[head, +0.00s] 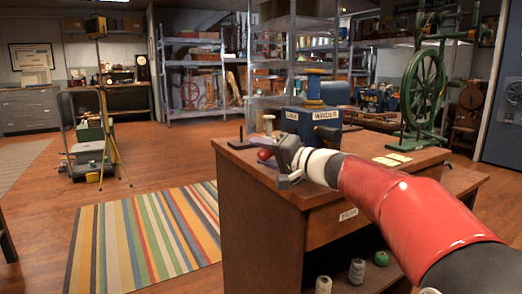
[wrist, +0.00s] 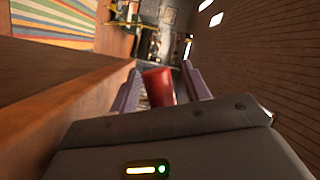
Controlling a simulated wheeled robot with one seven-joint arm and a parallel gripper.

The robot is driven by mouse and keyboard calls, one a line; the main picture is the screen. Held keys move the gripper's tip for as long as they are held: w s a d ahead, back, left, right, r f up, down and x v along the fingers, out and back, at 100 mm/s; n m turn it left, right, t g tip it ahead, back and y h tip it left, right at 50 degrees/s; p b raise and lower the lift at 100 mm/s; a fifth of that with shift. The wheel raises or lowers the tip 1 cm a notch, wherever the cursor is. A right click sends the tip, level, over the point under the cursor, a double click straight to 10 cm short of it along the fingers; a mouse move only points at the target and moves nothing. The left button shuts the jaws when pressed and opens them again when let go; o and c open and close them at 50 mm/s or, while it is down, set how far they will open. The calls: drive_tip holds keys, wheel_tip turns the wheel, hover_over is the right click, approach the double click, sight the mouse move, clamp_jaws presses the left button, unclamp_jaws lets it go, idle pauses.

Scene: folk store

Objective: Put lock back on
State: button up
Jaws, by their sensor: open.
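A blue winder (head: 318,132) stands on the wooden cabinet, with a blue spool (head: 314,90) on top. Small labels on its front seem to read LOCK and WINDER. A small red piece (head: 265,155) is at the cabinet's left end, by my gripper (head: 284,158). In the wrist view a red, blunt piece (wrist: 158,88) shows between the two open fingers of my gripper (wrist: 163,80); I cannot tell whether they touch it. Whether this red piece is the lock is not clear. My gripper is low over the cabinet top, left of and in front of the winder.
The cabinet (head: 262,211) has a labelled drawer and thread spools on a shelf below. A thin dark post (head: 241,137) and a pale spool (head: 268,124) stand near the red piece. A green wheel machine (head: 424,85) is behind right. The striped rug (head: 145,240) is clear.

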drive_tip(key=shift+w+a, duration=0.25)
drive_tip(key=shift+a, duration=0.05)
clamp_jaws()
drive_tip(key=shift+m+b, duration=0.3)
drive_tip(key=shift+b, duration=0.15)
drive_tip(key=shift+d+r+m+t+y+b, duration=0.15)
drive_tip(key=shift+r+m+t+b, duration=0.7)
drive_tip(key=shift+m, duration=0.9)
drive_tip(key=shift+a+r+m+t+y+b, duration=0.1)
drive_tip(key=shift+r+m+t+b, duration=0.4)
drive_tip(key=shift+r+m+b, duration=0.8)
drive_tip(key=shift+d+r+m+t+y+b, duration=0.15)
drive_tip(key=shift+r+m+t+b, duration=0.55)
drive_tip(key=shift+m+b, duration=1)
drive_tip(key=shift+r+m+p, duration=0.1)
drive_tip(key=shift+m+p, duration=0.35)
drive_tip(key=shift+m, duration=0.1)
